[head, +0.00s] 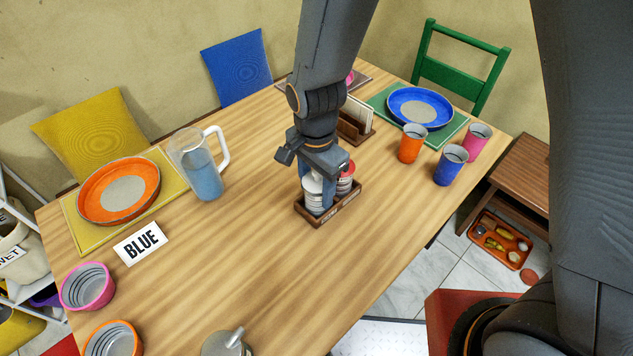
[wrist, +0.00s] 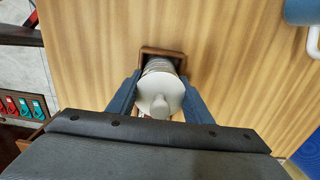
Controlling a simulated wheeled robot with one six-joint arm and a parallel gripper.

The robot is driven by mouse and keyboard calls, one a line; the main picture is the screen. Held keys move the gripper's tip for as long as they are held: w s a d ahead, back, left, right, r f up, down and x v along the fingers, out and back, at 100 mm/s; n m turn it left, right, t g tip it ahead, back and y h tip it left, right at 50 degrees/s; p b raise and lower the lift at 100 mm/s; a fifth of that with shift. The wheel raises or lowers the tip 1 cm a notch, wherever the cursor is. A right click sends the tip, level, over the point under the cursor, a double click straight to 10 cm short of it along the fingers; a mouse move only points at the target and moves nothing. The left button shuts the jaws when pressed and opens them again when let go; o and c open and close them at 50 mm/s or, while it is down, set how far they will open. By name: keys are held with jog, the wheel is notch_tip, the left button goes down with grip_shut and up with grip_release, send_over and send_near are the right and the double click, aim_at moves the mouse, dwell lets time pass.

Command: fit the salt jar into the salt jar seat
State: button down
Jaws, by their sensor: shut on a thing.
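The salt jar (wrist: 160,90) is a white-lidded jar with a knob on top; its ribbed pale body (head: 312,190) shows in the head view. My gripper (head: 318,195) is shut on it, with one blue finger on each side in the wrist view (wrist: 160,98). The jar stands upright at the left part of a small brown wooden caddy (head: 345,209) with a label on its front. A red-topped jar (head: 345,178) stands in the caddy's right part. The jar's base and the seat under it are hidden, so I cannot tell whether it is fully seated.
A wooden napkin holder (head: 356,122) is behind the caddy. Orange (head: 412,145), blue (head: 450,167) and pink cups stand to the right. The table front is mostly clear.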

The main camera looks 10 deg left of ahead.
jog(key=c, duration=0.9)
grip_release()
notch_tip(320, 180, up, 12)
jog(key=shift+b, duration=0.6)
jog(key=d+n, duration=0.2)
jog(key=d, duration=0.6)
jog(key=s+d+f+n, duration=0.1)
jog(key=d+n, duration=0.2)
jog(key=d, duration=0.5)
jog(key=s+d+n, duration=0.1)
jog(key=d+n, duration=0.2)
jog(key=d, duration=0.5)
jog(key=shift+s+d+f+t, duration=0.2)
jog(key=shift+f+t, duration=0.1)
jog(key=shift+f, duration=0.1)
jog(key=shift+a, duration=0.1)
